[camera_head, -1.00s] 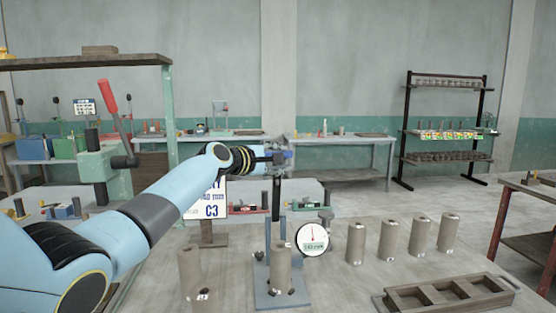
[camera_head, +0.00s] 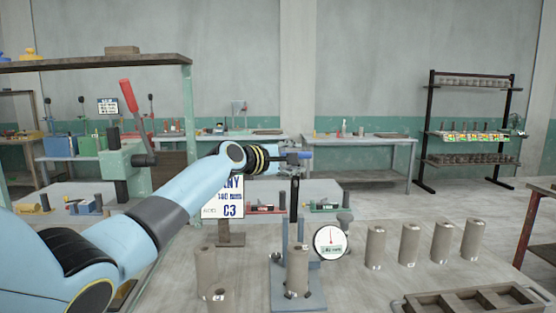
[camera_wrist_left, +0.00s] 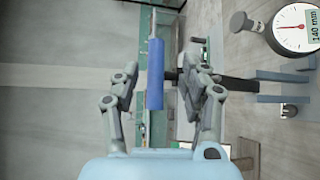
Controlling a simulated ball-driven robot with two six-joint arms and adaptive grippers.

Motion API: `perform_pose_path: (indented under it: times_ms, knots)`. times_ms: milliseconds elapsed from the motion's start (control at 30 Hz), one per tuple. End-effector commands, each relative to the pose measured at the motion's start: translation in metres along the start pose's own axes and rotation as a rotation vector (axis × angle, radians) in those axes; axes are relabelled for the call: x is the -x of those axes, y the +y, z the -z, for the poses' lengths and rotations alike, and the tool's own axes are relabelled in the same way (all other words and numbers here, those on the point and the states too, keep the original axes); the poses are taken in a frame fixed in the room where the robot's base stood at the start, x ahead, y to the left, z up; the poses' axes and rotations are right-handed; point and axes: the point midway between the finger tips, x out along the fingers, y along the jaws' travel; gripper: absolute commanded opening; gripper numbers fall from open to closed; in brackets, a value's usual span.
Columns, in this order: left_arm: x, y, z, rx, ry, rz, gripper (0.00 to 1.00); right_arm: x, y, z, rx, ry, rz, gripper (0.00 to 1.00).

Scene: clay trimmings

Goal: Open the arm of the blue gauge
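The blue gauge (camera_head: 280,295) stands on the near bench, its base holding an upright clay cylinder (camera_head: 297,268). Its round white dial (camera_head: 331,242) is at the right side; the wrist view's dial (camera_wrist_left: 297,28) reads 140 mm. A dark upright bar (camera_head: 294,200) rises from the gauge to a blue handle (camera_wrist_left: 155,72). My left gripper (camera_head: 298,157) is at the top of this bar. In the left wrist view my left gripper (camera_wrist_left: 162,88) has its fingers apart, with the handle between them, nearer the left finger. Contact is not clear. My right gripper is not in view.
Clay cylinders stand left of the gauge (camera_head: 206,270) and several in a row to its right (camera_head: 409,243). A wooden tray (camera_head: 405,301) lies front right. A sign (camera_head: 229,198) reading C3 stands behind my left arm. A green press with a red lever (camera_head: 128,95) is at left.

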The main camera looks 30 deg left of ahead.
Motion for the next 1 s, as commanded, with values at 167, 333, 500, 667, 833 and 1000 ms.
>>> perform_pose_path:
  times_ms: [167, 333, 500, 667, 833, 1000]
  knots:
    - [0.039, -0.002, -0.002, -0.005, -0.003, 0.005, 0.43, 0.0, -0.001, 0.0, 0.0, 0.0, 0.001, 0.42]
    - [0.074, -0.002, -0.005, -0.004, -0.006, 0.006, 0.43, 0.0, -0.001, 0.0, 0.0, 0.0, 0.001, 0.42]
    - [0.096, -0.001, -0.006, -0.001, -0.007, 0.006, 0.43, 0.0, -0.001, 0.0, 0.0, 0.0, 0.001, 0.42]
    - [0.103, -0.001, -0.007, 0.002, -0.009, 0.005, 0.43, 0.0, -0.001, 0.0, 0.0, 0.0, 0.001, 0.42]
    - [0.102, -0.001, -0.007, 0.004, -0.009, 0.005, 0.43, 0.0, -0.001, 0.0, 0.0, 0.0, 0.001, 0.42]
    - [0.102, -0.001, -0.007, 0.004, -0.009, 0.005, 0.43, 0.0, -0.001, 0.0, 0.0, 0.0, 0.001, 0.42]
